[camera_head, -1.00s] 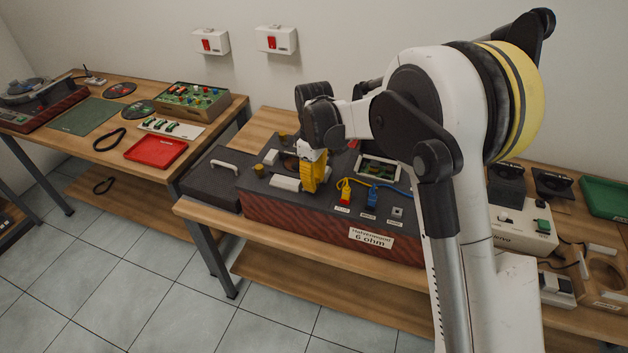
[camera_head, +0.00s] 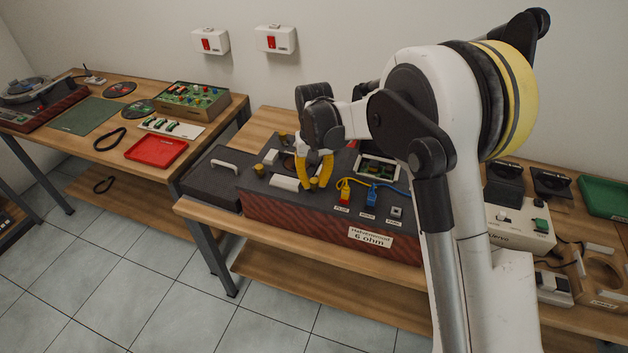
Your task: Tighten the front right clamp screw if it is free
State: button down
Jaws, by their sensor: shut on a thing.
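The dark-topped hifi unit (camera_head: 345,215), with a red-brown front labelled "6 ohm", stands on the middle bench. My gripper (camera_head: 314,182) points down at its top, right of a pale block. Its yellow fingers are shut on the front right clamp screw (camera_head: 313,184), a small brass knob between the fingertips. How far the screw is turned in cannot be told. Another brass knob, the front left clamp screw (camera_head: 259,170), stands clear of the gripper. A brass knob (camera_head: 283,138) shows at the back left. My wrist partly covers the round opening.
A yellow plug (camera_head: 345,194) and a blue plug (camera_head: 372,195) with cables stand close right of the gripper. A black lid with a handle (camera_head: 224,165) lies left of the unit. The left bench holds a red tray (camera_head: 156,151).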

aim_at(314, 180)
jog(key=m, duration=0.5)
jog(key=shift+m, duration=0.4)
dwell(0.3)
jog(key=c, duration=1.2)
grip_release()
notch_tip(314, 180, up, 12)
jog(key=shift+r, duration=0.1)
